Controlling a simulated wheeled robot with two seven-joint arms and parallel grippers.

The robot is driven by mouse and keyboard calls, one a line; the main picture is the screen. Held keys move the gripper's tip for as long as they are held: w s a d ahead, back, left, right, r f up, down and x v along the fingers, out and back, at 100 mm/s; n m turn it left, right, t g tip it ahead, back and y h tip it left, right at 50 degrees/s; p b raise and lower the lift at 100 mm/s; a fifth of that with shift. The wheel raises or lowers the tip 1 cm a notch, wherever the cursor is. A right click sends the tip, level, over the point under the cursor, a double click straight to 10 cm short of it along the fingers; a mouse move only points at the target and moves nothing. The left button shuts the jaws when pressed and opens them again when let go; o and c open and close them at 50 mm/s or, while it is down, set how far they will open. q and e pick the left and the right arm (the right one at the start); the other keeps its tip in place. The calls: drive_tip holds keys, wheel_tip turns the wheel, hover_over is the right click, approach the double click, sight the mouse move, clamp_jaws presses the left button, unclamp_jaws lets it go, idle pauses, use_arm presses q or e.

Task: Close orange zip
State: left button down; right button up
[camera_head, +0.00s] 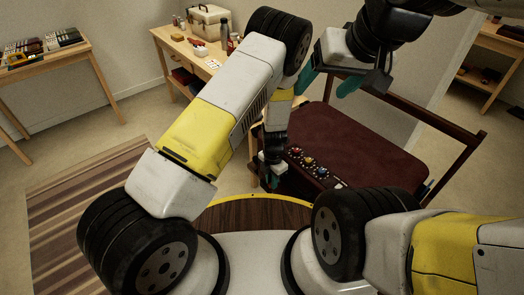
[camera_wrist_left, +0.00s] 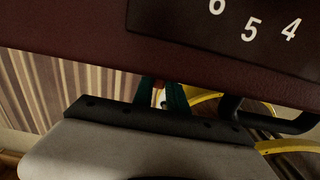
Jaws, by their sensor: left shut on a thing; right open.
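The dark maroon suitcase (camera_head: 350,145) lies on a wooden rack. Its near side carries a row of coloured knobs (camera_head: 308,162). In the left wrist view its side (camera_wrist_left: 70,30) and a dark panel with white numbers (camera_wrist_left: 230,45) fill the top. My left gripper (camera_head: 269,183) is at the suitcase's near left corner. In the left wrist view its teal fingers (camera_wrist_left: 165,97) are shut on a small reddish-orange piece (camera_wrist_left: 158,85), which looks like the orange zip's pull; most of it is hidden. My right gripper (camera_head: 328,84) is open and empty above the suitcase's far left.
The rack's wooden frame (camera_head: 425,115) rises behind and right of the suitcase. A table (camera_head: 165,40) with a case and bottles stands at the back. Another table (camera_head: 75,62) is at far left. A striped rug (camera_head: 75,205) covers the left floor.

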use_arm(q)
drive_tip(key=shift+s+d, duration=0.25)
drive_tip(key=shift+s, duration=0.1)
drive_tip(key=c, duration=1.3)
unclamp_jaws()
drive_tip(key=shift+r, duration=0.1)
wheel_tip(320, 180, up, 8)
drive_tip(key=shift+f, duration=0.15)
